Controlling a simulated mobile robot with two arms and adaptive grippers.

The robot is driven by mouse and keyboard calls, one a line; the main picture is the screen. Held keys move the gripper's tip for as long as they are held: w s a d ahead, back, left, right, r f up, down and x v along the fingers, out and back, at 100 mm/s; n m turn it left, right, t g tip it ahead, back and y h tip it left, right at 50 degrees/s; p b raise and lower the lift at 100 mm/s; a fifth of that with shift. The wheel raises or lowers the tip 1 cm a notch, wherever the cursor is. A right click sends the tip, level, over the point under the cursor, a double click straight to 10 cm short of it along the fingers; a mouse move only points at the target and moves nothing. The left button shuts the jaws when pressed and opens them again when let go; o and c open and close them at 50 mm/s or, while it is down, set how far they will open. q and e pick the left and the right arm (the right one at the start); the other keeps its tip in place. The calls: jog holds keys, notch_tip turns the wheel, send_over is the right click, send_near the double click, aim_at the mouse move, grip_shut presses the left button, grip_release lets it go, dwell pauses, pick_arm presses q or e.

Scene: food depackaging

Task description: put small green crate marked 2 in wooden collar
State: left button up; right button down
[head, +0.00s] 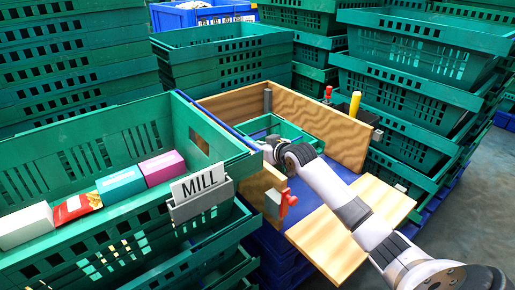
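A small green crate (296,133) is inside the wooden collar (325,122), near its back left corner. I see its rim and part of its inside; no mark 2 can be read, and I cannot tell whether it rests on the bottom. My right arm comes in from the lower right over the collar. My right gripper (266,150) is at the crate's near left side, partly hidden by its own wrist and the big crate's edge. I cannot tell whether its fingers are closed on the rim. My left gripper is not in view.
A large green crate (100,135) with a MILL sign (197,181) and several small boxes stands at left. Tall stacks of green crates (420,75) surround the collar. Wooden flaps (325,245) lie folded outward at the front. A blue surface (340,175) shows inside the collar.

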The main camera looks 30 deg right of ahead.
jog(key=shift+r, duration=0.15)
jog(key=c, duration=2)
grip_release()
jog(key=shift+f, duration=0.2)
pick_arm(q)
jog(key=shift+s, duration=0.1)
pick_arm(e)
jog(key=o, duration=0.5)
jog(key=shift+c, duration=0.2)
jog(key=shift+r, duration=0.1)
jog(key=shift+r, duration=0.1)
jog(key=p+v, duration=0.2)
jog(key=v, duration=0.4)
jog(key=shift+s+r, duration=0.15)
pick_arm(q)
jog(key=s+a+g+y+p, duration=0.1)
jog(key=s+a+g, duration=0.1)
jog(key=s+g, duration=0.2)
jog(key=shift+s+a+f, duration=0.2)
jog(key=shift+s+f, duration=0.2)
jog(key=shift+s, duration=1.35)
pick_arm(e)
jog(key=shift+v, duration=2.8)
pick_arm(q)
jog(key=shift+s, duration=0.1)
pick_arm(e)
jog(key=shift+s, duration=0.1)
